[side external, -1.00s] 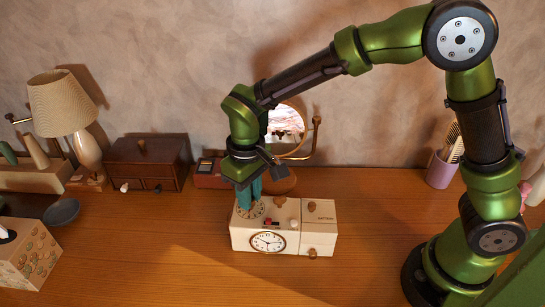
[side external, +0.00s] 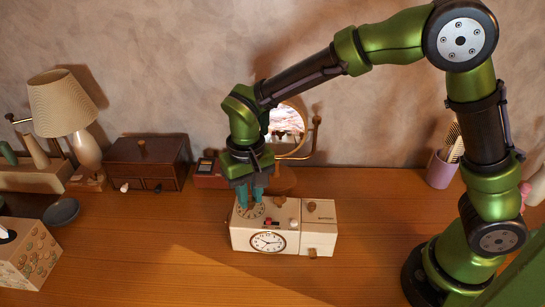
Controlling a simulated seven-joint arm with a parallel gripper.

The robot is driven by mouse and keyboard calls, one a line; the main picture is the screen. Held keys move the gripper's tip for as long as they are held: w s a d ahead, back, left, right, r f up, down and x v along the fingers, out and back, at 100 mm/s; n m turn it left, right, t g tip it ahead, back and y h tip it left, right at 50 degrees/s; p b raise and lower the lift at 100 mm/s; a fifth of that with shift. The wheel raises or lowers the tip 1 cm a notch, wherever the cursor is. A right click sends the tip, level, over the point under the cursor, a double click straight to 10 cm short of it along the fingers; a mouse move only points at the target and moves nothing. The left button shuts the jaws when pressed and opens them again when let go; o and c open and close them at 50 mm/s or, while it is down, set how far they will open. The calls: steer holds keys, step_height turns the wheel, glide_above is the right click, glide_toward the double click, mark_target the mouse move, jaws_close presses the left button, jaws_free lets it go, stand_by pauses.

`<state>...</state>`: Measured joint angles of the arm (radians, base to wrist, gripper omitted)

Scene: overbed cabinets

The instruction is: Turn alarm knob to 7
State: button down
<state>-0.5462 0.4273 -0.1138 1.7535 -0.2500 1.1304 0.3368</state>
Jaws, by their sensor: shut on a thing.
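A cream alarm clock box (side external: 318,238) stands on the wooden table, with a round white clock face (side external: 268,242) on its front. On its top left is a round numbered dial (side external: 250,211). My gripper (side external: 250,199) points straight down over this dial, its two teal fingers shut on the alarm knob at the dial's centre. The knob is mostly hidden by the fingers, and its pointer and the dial numbers are too small to read. A brown wooden knob (side external: 280,201), a red and black switch (side external: 271,223) and a white button (side external: 294,223) are also on top.
A round mirror (side external: 286,122) on a wooden stand is close behind my gripper. A dark wooden drawer box (side external: 150,160) and a lamp (side external: 66,102) stand to the left. A pink cup (side external: 440,170) stands at right. The table front is clear.

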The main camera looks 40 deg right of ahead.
mark_target(254, 198)
steer(key=c, duration=1)
jaws_free()
step_height(254, 198, up, 17)
steer(key=shift+f, duration=0.1)
steer(key=s+d+f+t, duration=0.1)
steer(key=s+d+t, duration=0.1)
steer(key=s+d, duration=0.2)
steer(key=s+d+m+t+y, duration=0.1)
steer(key=s+d+t, duration=0.1)
steer(key=s+d, duration=0.3)
steer(key=s+d+f+t+y, duration=0.1)
steer(key=s+d+t, duration=0.2)
steer(key=s+d, duration=0.2)
steer(key=shift+s+d+f, duration=0.2)
steer(key=shift+d+f, duration=0.1)
steer(key=shift+d, duration=0.4)
